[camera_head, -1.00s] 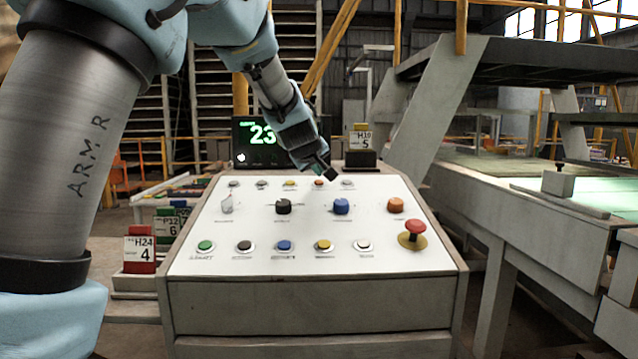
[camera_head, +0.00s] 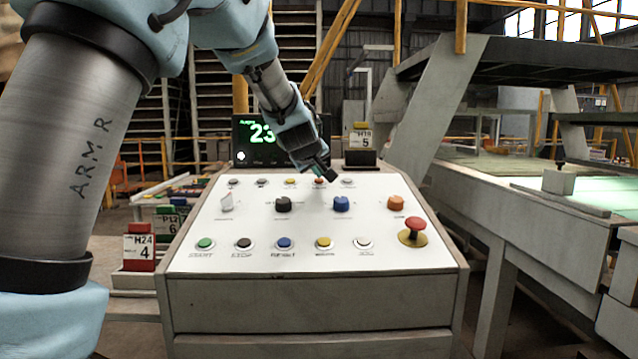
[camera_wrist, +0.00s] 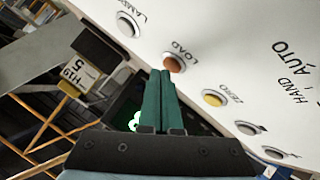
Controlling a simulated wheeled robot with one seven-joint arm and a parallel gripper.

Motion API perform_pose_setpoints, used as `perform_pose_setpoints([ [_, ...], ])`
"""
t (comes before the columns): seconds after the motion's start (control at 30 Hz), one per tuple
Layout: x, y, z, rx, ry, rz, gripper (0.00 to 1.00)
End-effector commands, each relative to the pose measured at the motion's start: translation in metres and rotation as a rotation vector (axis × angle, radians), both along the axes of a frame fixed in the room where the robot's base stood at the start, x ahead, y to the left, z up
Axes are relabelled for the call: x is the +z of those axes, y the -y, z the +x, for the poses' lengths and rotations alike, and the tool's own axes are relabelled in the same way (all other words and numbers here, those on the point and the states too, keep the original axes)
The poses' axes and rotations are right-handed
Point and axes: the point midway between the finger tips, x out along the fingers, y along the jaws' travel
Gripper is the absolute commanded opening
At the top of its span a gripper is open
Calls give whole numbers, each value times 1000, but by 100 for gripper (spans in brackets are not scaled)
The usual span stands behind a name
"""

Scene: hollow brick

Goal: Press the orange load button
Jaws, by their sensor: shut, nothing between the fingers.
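The orange load button (camera_wrist: 174,63) sits in a silver ring on the white panel, with the word LOAD beside it, in the wrist view. In the head view it is a small orange button (camera_head: 319,181) in the panel's back row, partly hidden by my gripper. My gripper (camera_wrist: 161,73) is shut and empty, its green fingers together. Their tips appear right beside the button in the wrist view; I cannot tell whether they touch it. In the head view my gripper (camera_head: 331,178) is over the panel's back row.
The yellow zero button (camera_wrist: 213,98) and lamp button (camera_wrist: 128,24) flank the load button. A dark display (camera_head: 245,140) stands behind the panel.

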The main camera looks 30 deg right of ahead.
Motion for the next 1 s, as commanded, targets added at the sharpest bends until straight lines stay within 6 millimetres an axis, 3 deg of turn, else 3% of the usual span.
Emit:
perform_pose_setpoints([
  [1.0,-8,1,2,-1,-1,0,0],
])
